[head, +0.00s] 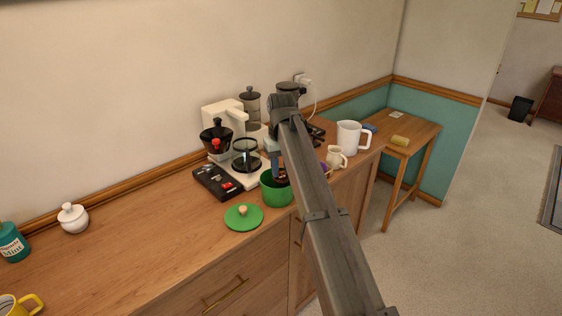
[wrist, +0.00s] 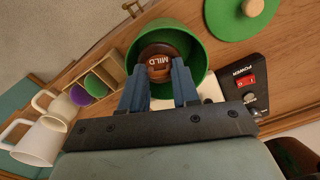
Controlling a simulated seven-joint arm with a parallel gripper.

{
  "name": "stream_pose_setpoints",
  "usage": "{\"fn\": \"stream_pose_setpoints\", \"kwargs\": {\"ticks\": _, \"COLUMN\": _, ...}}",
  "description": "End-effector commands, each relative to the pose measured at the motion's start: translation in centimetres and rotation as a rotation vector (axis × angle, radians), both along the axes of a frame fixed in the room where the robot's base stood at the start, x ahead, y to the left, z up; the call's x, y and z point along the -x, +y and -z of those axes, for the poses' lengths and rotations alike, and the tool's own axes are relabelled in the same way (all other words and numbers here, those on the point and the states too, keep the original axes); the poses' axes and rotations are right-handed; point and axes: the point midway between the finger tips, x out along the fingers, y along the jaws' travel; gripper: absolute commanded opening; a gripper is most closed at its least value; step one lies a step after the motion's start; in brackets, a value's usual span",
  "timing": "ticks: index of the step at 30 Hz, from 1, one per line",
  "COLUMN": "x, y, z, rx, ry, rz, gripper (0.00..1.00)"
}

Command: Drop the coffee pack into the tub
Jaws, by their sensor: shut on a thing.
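The tub is a green open pot (head: 272,197) on the wooden counter; it also shows in the wrist view (wrist: 203,42). My gripper (wrist: 159,76) has blue fingers and is shut on the coffee pack, a brown round pack (wrist: 166,50) marked "MILD". In the wrist view the pack appears within the tub's round opening. In the head view my gripper (head: 279,168) is over the tub at its rim, and my arm hides part of it. I cannot tell how far the pack is below the rim.
A green lid (head: 243,218) lies in front of the tub. A black panel with a red power switch (head: 218,183) and a white coffee maker (head: 222,118) stand to the left. A white pitcher (head: 349,137) and cream jug (head: 336,157) stand right. The counter's left part has free room.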

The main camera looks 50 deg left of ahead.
Motion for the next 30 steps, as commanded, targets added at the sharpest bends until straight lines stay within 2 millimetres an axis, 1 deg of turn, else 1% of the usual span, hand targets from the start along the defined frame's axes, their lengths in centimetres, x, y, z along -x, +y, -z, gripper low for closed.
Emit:
{"fn": "stream_pose_setpoints", "kwargs": {"ticks": 8, "x": -0.01, "y": 0.01, "z": 0.25, "rx": 0.0, "ry": 0.0, "rz": 0.0, "gripper": 0.0}}
{"fn": "stream_pose_setpoints", "kwargs": {"ticks": 9, "x": 0.0, "y": 0.01, "z": 0.25, "rx": 0.0, "ry": 0.0, "rz": 0.0, "gripper": 0.31}}
{"fn": "stream_pose_setpoints", "kwargs": {"ticks": 18, "x": 0.0, "y": 0.0, "z": 0.23, "rx": 0.0, "ry": 0.0, "rz": 0.0, "gripper": 0.6}}
{"fn": "stream_pose_setpoints", "kwargs": {"ticks": 26, "x": 0.0, "y": 0.0, "z": 0.16, "rx": 0.0, "ry": 0.0, "rz": 0.0, "gripper": 0.6}}
{"fn": "stream_pose_setpoints", "kwargs": {"ticks": 30, "x": -0.03, "y": 0.05, "z": -0.71, "rx": 0.0, "ry": 0.0, "rz": 0.0, "gripper": 0.6}}
